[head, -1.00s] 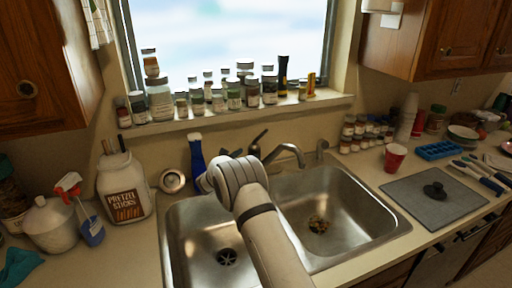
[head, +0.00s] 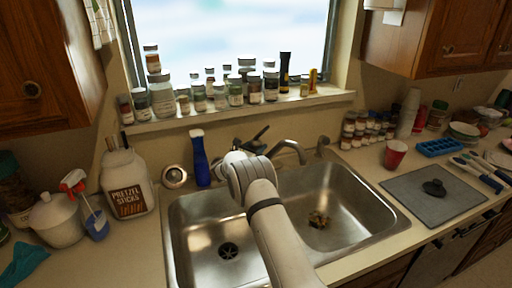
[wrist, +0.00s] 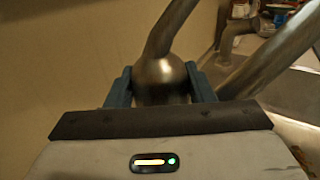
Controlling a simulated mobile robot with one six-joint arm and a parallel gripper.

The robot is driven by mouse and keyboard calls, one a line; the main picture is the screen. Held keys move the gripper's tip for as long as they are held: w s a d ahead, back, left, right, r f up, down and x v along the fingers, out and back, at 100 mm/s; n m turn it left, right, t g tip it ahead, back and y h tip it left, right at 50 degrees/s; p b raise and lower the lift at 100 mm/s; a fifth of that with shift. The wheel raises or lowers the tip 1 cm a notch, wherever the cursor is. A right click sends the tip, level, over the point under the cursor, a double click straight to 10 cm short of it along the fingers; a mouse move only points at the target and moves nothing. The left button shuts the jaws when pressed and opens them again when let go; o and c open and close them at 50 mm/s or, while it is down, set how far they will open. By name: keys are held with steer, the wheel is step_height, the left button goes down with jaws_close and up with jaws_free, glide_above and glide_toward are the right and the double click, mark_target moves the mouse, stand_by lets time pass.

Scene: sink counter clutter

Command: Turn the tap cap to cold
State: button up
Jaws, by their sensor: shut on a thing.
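The tap's rounded metal cap (wrist: 160,80) sits between the two blue-grey fingers of my gripper (wrist: 160,88) in the wrist view, with a finger against each side. A metal lever rises from the cap, tilted up to the right. The tap spout (wrist: 268,55) runs off to the right of it. In the head view, the curved spout (head: 290,148) and the dark lever (head: 260,133) show behind my arm's end. My arm hides the cap and most of the fingers there.
A blue bottle (head: 200,160) stands just left of my arm's end. The double sink (head: 375,243) lies below. Several jars (head: 235,93) line the window sill. A pretzel jar (head: 127,180) stands at left, a red cup (head: 395,155) at right.

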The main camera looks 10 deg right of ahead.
steer(key=shift+c, duration=0.7)
steer(key=shift+f+y+b, duration=0.1)
steer(key=shift+y+b, duration=0.2)
steer(key=shift+b, duration=0.25)
steer(key=shift+n+t+y+b, duration=0.6)
steer(key=shift+n+t+b, duration=0.1)
steer(key=shift+b, duration=0.2)
steer(key=o, duration=0.7)
